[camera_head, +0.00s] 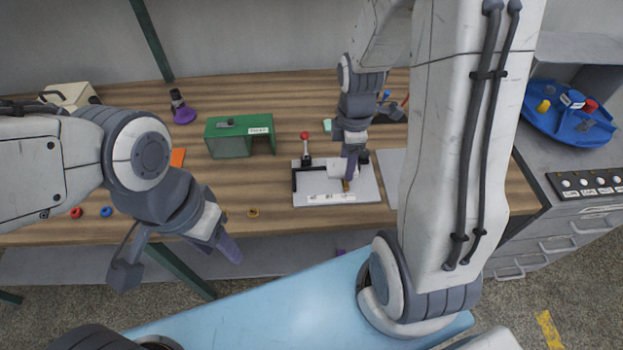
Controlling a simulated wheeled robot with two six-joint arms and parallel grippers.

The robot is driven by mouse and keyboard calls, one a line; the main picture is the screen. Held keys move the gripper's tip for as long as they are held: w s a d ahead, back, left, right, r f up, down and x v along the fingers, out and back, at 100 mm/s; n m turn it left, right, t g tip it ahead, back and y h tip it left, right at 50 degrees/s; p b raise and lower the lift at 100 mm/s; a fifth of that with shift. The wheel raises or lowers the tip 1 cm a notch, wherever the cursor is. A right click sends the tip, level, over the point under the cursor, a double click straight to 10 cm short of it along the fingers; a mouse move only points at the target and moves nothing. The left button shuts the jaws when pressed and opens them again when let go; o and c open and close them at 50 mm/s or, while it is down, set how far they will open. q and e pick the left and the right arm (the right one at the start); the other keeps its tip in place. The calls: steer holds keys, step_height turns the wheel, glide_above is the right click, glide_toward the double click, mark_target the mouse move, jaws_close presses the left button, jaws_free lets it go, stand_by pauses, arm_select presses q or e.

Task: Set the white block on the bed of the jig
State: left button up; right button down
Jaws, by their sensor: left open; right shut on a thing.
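The jig is a pale plate (363,194) on the wooden table, with a dark fence at its left and a red-knobbed post (304,145) at its back. My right gripper (349,174) reaches down over the jig and is shut on the white block (337,169). The block is over the bed, to the right of the fence. I cannot tell whether it touches the bed, and the gripper hides part of it. My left gripper (222,251) is open and empty in front of the table's front edge, well left of the jig.
A green open box (225,144) stands behind and left of the jig. A grey panel (388,165) lies right of the jig. A blue round tray (560,120) is at far right.

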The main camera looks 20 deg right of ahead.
glide_above(315, 191)
step_height(315, 191, down, 4)
steer(key=shift+d+f, duration=0.1)
steer(key=shift+f+p, duration=0.4)
steer(key=shift+f, duration=1.65)
steer(key=shift+f, duration=0.1)
steer(key=shift+f, duration=0.15)
steer(key=shift+c, duration=0.7)
jaws_free()
steer(key=shift+r, duration=0.2)
